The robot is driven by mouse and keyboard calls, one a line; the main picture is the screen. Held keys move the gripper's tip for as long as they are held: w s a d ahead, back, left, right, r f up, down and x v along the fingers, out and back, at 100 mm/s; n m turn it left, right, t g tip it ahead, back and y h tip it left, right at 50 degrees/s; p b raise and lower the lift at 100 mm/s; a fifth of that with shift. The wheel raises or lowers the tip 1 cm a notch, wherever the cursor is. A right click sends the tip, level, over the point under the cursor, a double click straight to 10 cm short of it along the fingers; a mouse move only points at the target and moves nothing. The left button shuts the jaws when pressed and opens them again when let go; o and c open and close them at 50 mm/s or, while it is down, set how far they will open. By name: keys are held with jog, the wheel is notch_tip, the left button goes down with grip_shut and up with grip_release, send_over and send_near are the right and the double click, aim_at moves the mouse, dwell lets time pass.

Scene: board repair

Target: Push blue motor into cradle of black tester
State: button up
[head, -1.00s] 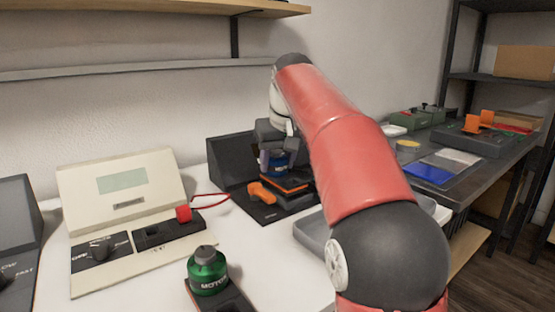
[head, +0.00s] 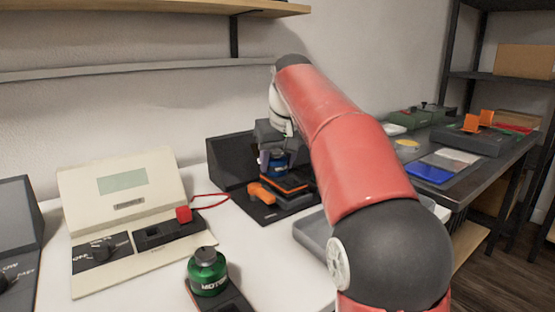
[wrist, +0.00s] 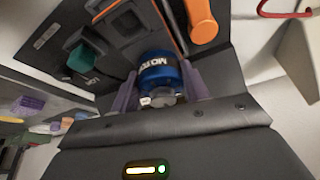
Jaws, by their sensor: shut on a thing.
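The blue motor (head: 277,163) is at the black tester (head: 225,163), between the fingers of my gripper (head: 268,160). In the wrist view the blue motor (wrist: 158,75) shows its white lettering, and my gripper (wrist: 160,92) has a purple finger on each side of it, shut on it. The black tester (wrist: 122,58) lies right beyond the motor, with an orange handle (wrist: 203,20) at its upper right. In the head view the orange handle (head: 261,193) is in front of the motor. The motor's lower end and the cradle are hidden, so I cannot tell how far it is seated.
A green motor (head: 207,272) stands on a dark base at the front. A cream tester (head: 120,190) with a red-tipped lead is on the left. A grey tray (head: 318,238) lies right of the black tester, partly behind my arm. A dark side table (head: 480,175) holds other parts.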

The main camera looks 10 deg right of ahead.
jog(key=shift+f+b, duration=0.3)
jog(key=shift+f, duration=0.65)
dwell(1.8)
jog(key=o, duration=1.4)
jog(key=shift+c, duration=0.2)
jog(key=shift+r+p, duration=1.65)
jog(key=shift+p, duration=0.3)
notch_tip(320, 180, up, 3)
jog(key=p, duration=0.3)
jog(key=shift+r+p, duration=1)
jog(key=shift+r, duration=0.35)
